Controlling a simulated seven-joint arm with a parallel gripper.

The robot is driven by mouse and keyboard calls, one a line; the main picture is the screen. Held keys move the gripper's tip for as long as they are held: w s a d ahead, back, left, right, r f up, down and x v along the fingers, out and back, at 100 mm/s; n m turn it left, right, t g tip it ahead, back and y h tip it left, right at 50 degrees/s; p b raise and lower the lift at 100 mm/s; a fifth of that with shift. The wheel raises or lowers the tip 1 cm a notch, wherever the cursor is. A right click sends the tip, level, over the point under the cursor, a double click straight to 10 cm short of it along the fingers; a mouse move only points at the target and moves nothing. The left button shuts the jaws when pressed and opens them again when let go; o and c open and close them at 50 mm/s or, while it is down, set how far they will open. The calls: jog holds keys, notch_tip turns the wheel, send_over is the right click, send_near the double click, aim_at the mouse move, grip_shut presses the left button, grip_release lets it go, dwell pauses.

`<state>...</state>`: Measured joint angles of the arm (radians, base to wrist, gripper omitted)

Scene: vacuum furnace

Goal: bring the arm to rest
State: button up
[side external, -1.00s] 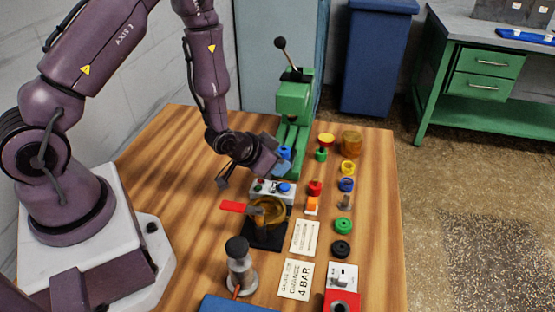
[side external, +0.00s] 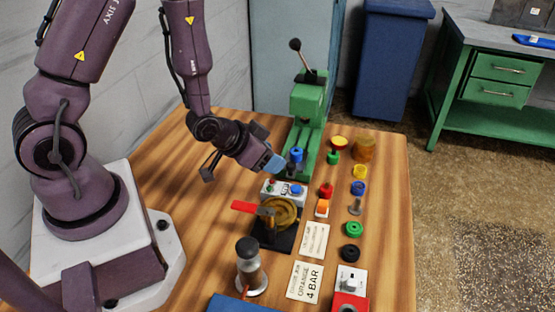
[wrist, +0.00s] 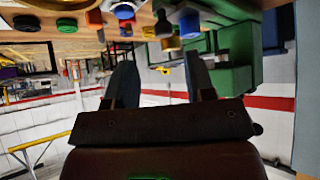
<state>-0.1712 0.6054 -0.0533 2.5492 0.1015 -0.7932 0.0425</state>
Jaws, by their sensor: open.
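My gripper (side external: 273,163) is open and empty, with pale blue fingertips, in the side view. It hangs above the wooden table, just left of the blue-topped part at the green lever press (side external: 305,112).
A brass-coloured round fixture (side external: 282,211) with a red handle stands near the box. A grey canister (side external: 249,268) stands in front. Several coloured caps and rings, including a green ring (side external: 354,229), line the right side. Two paper cards (side external: 306,281) lie flat. The table's left rear is clear.

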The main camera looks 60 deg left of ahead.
jog(key=shift+s+r, duration=0.1)
jog(key=shift+s, duration=0.05)
jog(key=s+g, duration=0.5)
jog(key=s+d+r, duration=0.1)
jog(key=s+r, duration=0.3)
jog(key=r, duration=0.8)
jog(key=s+d+r+t, duration=0.1)
jog(key=s+r, duration=0.3)
jog(key=r, duration=0.9)
jog(key=shift+s+d+t, duration=0.25)
jog(key=shift+s+t, duration=0.05)
jog(key=shift+s, duration=0.05)
